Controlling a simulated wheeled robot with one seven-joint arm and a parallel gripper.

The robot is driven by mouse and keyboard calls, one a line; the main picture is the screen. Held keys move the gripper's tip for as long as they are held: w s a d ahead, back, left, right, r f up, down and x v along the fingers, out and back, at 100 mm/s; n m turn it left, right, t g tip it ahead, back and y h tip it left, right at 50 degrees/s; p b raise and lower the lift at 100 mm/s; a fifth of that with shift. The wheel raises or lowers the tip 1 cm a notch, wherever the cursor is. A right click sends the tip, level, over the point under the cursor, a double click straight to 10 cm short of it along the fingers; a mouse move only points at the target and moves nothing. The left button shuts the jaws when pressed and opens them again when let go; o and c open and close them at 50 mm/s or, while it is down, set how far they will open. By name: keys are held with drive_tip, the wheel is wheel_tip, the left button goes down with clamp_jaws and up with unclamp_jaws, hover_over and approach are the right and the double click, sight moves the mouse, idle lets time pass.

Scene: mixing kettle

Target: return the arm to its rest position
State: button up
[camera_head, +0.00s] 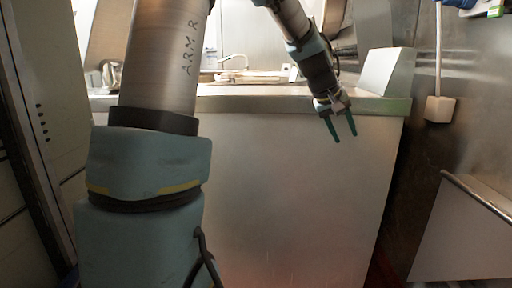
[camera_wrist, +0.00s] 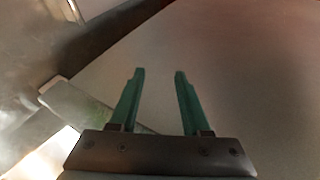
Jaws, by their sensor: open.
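My gripper (camera_head: 341,126) is at the upper right of the head view, in front of the counter's front edge, with its teal fingers pointing down. The fingers are apart with nothing between them. In the wrist view my gripper (camera_wrist: 160,75) also shows open and empty, against a plain pale surface. My arm comes down from the top of the head view, and a large arm link fills the left side.
A counter (camera_head: 290,180) with a plain pale front stands before me. A faucet (camera_head: 233,60) is at its back. A white block (camera_head: 388,72) stands at its right end. A handled tool (camera_head: 439,108) hangs at the right wall. A rail (camera_head: 478,196) is lower right.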

drive_tip(key=s+a+f+g+y, duration=0.15)
drive_tip(key=s+a+f, duration=0.35)
drive_tip(key=a, duration=0.5)
drive_tip(key=s+a+f+y, duration=0.2)
drive_tip(key=s+a+f, duration=0.35)
drive_tip(key=a, duration=0.55)
drive_tip(key=s+a+f+g+y, duration=0.15)
drive_tip(key=s+a+f, duration=0.35)
drive_tip(key=a, duration=0.5)
wheel_tip(320, 180, up, 18)
drive_tip(key=t+p, duration=0.1)
drive_tip(key=p, duration=1.5)
drive_tip(key=shift+d+y+p, duration=0.25)
drive_tip(key=shift+y+p, duration=0.15)
drive_tip(key=shift+s, duration=0.1)
